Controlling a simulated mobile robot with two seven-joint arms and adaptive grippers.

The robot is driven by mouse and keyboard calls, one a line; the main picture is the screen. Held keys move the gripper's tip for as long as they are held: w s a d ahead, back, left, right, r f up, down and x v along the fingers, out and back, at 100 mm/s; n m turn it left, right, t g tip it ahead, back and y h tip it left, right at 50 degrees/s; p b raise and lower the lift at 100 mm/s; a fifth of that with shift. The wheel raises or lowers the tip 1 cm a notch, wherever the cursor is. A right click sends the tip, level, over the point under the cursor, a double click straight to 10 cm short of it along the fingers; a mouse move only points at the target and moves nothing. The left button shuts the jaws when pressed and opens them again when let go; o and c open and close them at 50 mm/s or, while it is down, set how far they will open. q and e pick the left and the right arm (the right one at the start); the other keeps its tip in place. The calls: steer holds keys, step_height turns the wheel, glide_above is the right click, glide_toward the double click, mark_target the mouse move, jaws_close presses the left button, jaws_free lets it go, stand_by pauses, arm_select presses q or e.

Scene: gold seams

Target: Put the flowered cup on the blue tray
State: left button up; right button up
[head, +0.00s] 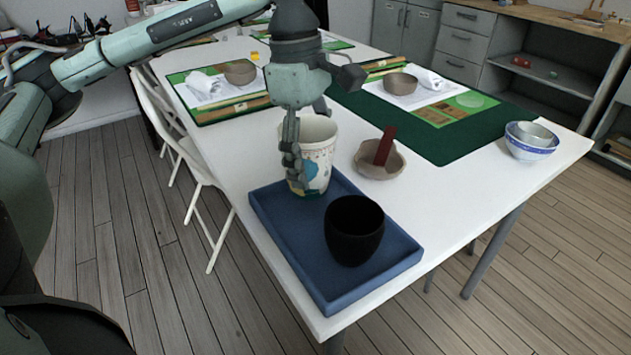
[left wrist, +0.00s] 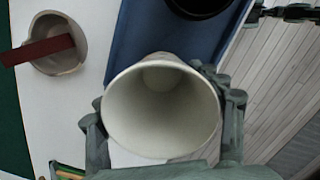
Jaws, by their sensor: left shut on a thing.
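The flowered cup (head: 318,152) is tall and white with coloured patches, and it stands upright at the back left part of the blue tray (head: 278,232) in the head view. I cannot tell whether its base touches the tray. My left gripper (head: 293,165) is shut on the cup from above, with a finger on its side. In the left wrist view the cup's open mouth (left wrist: 161,110) faces the camera, with gripper fingers on both sides and the blue tray (left wrist: 140,38) beyond. My right gripper is not in view.
A black cup (head: 354,230) stands on the front right part of the tray. A beige bowl (head: 381,160) with a dark red block (head: 385,145) is just right of the flowered cup. Blue-and-white bowls (head: 531,141) stand at the table's right end.

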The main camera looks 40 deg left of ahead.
mark_target(312, 180)
arm_select(q)
steer(key=shift+f, duration=1.95)
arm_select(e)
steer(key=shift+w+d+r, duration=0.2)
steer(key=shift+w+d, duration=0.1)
arm_select(q)
steer(key=shift+f, duration=0.1)
